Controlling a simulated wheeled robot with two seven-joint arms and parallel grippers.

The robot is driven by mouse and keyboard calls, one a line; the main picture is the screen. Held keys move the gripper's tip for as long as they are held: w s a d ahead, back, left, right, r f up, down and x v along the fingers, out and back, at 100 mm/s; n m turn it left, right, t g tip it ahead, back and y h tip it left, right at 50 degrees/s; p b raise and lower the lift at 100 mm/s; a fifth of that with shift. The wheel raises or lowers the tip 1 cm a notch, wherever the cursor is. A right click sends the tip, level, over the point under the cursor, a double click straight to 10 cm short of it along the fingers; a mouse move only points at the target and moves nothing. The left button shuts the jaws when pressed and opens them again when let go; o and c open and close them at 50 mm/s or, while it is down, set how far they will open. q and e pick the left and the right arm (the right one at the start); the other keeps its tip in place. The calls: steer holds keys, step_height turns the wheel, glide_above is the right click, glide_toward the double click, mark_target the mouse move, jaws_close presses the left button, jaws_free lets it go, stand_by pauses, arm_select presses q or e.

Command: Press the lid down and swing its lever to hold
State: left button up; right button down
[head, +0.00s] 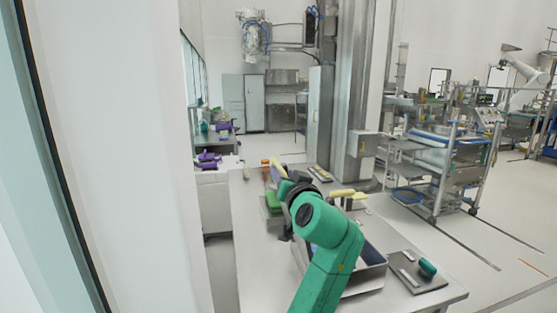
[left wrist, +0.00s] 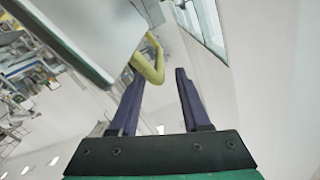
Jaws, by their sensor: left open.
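In the left wrist view a bent yellow lever (left wrist: 152,62) hangs between and beyond the two dark fingers of my left gripper (left wrist: 159,73). The fingers are apart, and I cannot tell whether one touches the lever. A pale grey panel (left wrist: 85,30), perhaps the lid or a bin wall, fills the upper left of that view. In the head view a grey bin (head: 372,262) stands on the table, partly hidden by my green left arm. Yellow handle-like parts (head: 341,193) show behind the arm, and another yellow piece (head: 278,168) is left of it. My right gripper is out of view.
The white table (head: 255,275) has bare surface at left. A dark plate (head: 408,280) with a green object (head: 428,267) lies at the right. A green item (head: 273,204) and an orange one (head: 265,170) stand at the far left. A wheeled cart (head: 450,160) stands beyond.

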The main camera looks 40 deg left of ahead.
mark_target(278, 164)
arm_select(q)
steer(key=p+x, duration=0.1)
steer(key=x, duration=0.5)
steer(key=shift+a+f, duration=0.15)
steer(key=shift+w, duration=0.15)
jaws_close()
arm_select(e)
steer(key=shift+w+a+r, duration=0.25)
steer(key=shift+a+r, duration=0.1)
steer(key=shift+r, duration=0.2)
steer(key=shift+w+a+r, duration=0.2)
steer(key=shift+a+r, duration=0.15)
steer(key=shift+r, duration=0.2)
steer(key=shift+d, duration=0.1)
